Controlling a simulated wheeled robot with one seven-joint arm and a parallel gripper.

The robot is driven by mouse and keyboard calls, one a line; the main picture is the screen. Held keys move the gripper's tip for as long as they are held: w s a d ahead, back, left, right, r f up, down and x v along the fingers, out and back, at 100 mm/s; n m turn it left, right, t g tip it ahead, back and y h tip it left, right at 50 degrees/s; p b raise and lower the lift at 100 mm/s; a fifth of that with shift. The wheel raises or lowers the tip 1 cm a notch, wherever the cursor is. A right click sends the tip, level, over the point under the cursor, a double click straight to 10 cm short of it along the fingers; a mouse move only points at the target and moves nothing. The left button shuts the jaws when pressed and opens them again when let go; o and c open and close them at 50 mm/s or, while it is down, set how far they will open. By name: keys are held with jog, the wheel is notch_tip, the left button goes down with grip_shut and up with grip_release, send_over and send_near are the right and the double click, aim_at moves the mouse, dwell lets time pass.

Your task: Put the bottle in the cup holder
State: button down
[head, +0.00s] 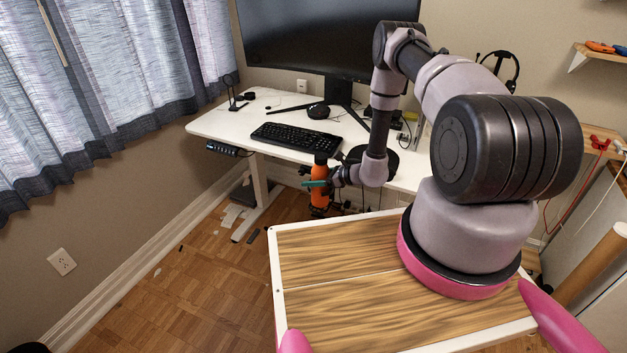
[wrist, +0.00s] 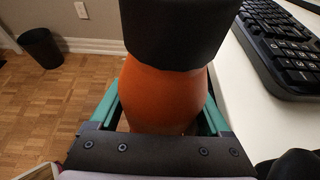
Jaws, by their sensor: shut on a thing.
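The orange bottle (head: 320,194) with a black cap (head: 321,158) stands about upright at the desk's front edge in the head view. My gripper (head: 316,184) is shut on it, with teal fingers on either side of its body. In the wrist view the bottle (wrist: 160,98) fills the middle between the teal fingers, its wide black cap toward the top. A dark piece (head: 319,211) shows at the bottle's foot, below desk-top height; it may be the cup holder, but I cannot tell whether the bottle is inside it or only above it.
The white desk (head: 215,122) carries a black keyboard (head: 296,138) close behind the bottle, also at right in the wrist view (wrist: 285,50). A monitor (head: 320,40) stands behind. Wooden floor (head: 190,270) lies open at left.

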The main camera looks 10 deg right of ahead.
jog(key=shift+f, duration=0.3)
jog(key=shift+f, duration=0.1)
jog(key=shift+c, duration=0.6)
grip_release()
jog(key=v, duration=1.2)
